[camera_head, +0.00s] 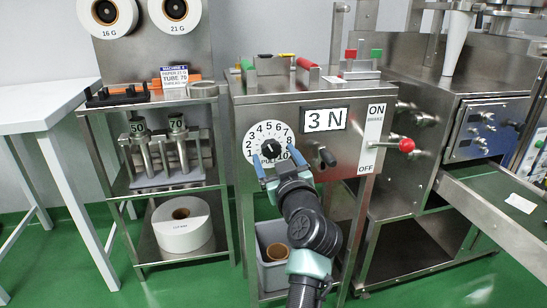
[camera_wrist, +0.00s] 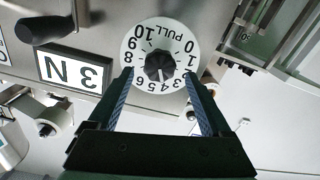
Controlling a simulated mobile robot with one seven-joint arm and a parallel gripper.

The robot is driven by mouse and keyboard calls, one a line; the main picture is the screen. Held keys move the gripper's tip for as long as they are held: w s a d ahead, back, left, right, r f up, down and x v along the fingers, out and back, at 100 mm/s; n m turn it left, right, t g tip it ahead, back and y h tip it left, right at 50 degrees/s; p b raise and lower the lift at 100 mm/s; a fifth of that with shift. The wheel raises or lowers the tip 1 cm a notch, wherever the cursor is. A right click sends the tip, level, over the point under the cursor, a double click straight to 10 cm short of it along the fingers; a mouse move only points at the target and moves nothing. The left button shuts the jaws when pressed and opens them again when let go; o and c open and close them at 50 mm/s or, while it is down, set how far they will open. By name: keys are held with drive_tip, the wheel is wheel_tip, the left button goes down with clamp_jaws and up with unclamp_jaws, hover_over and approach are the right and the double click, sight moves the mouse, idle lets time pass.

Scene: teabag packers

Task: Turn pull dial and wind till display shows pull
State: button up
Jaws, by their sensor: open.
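The white pull dial (camera_head: 248,143) is on the front of the steel machine, numbered 0 to 10, with a black knob (camera_head: 270,148) at its centre. The wrist view shows the dial upside down (camera_wrist: 168,27) with its knob (camera_wrist: 158,67); a small pale mark on the knob seems to face about 3 to 4. My gripper (camera_head: 277,161) is open in front of the dial. Its blue fingers stand either side of the knob, apart from it (camera_wrist: 158,82). The display (camera_head: 326,119) reads "3 N". A black handle (camera_head: 327,157) sits below the display.
Right of the display are an ON/OFF brake plate (camera_head: 371,137) and a red-knobbed lever (camera_head: 406,145). A small sign (camera_head: 174,77) on the left shelf reads paper 21 and tube 70; its lowest line is too small to read. A conveyor (camera_head: 500,205) stands right.

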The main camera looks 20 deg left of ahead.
sight(271, 149)
drive_tip(key=shift+x, duration=1.1)
clamp_jaws()
